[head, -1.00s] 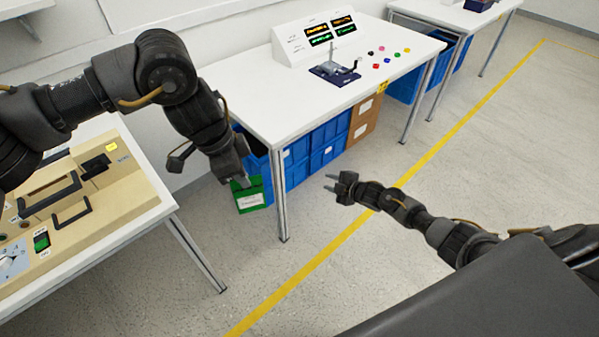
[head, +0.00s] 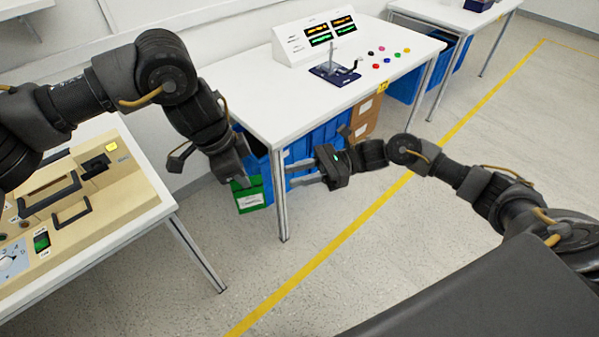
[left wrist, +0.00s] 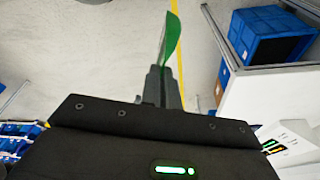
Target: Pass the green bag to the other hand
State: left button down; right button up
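The green bag (head: 249,197), with a white label, hangs from my left gripper (head: 238,180) in the head view. My left gripper is shut on its upper part, and the bag also shows edge-on in the left wrist view (left wrist: 172,40), beyond the closed fingers (left wrist: 163,86). My right gripper (head: 294,174) is open and empty. Its two fingers point left toward the bag, with a gap between them and the bag in the picture. The bag's top edge is partly hidden by my left fingers.
A white table (head: 270,85) with a display box (head: 318,38), a dark switch device (head: 335,73) and colored buttons stands behind. Its leg (head: 279,195) and blue crates (head: 310,145) are behind the grippers. A beige panel (head: 90,190) sits on the left table. The floor in front is clear.

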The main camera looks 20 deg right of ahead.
aim_at(248, 190)
jog(key=a, duration=0.8)
jog(key=w+a, duration=0.1)
jog(key=a, duration=0.3)
grip_shut()
pick_arm(q)
jog(key=c, duration=1.6)
grip_release()
